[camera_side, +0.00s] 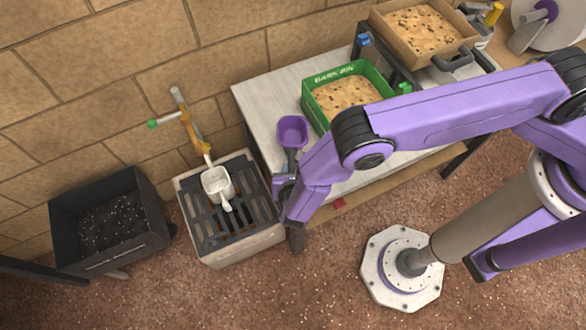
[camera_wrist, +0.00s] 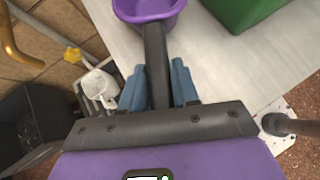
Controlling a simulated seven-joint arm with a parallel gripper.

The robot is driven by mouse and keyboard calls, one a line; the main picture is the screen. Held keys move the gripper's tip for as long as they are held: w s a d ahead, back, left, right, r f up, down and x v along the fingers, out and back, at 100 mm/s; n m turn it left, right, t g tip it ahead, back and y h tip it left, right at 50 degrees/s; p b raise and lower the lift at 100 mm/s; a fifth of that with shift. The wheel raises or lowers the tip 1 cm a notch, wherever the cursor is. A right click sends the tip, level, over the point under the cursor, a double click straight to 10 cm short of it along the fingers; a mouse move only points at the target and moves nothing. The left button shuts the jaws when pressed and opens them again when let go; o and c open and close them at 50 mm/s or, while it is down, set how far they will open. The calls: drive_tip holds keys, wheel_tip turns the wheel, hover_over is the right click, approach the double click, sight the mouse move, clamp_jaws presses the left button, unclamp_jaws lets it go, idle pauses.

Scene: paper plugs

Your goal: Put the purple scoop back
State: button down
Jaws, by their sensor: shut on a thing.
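The purple scoop (camera_side: 292,131) has a round purple bowl and a dark handle. In the wrist view its bowl (camera_wrist: 150,8) is at the top and its handle runs down between the blue fingers of my gripper (camera_wrist: 157,85). My gripper is shut on the handle. In the side view the scoop is over the left end of the pale table (camera_side: 262,100), left of the green bin. I cannot tell whether the bowl touches the table. My gripper (camera_side: 288,180) is partly hidden by my arm there.
A green bin (camera_side: 318,112) of speckled material stands on the table, with a brown box (camera_side: 385,35) behind. A black bin (camera_side: 65,235) is at far left. A yellow tap (camera_side: 190,128) rises above the slats.

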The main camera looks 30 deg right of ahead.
drive_tip(key=shift+f, duration=0.55)
drive_tip(key=c, duration=0.8)
unclamp_jaws()
drive_tip(key=shift+o, duration=0.2)
drive_tip(key=w+r+v, duration=0.1)
drive_tip(key=v, duration=0.8)
drive_tip(key=shift+d+r, duration=0.3)
drive_tip(key=shift+r, duration=0.05)
drive_tip(key=shift+w, duration=0.1)
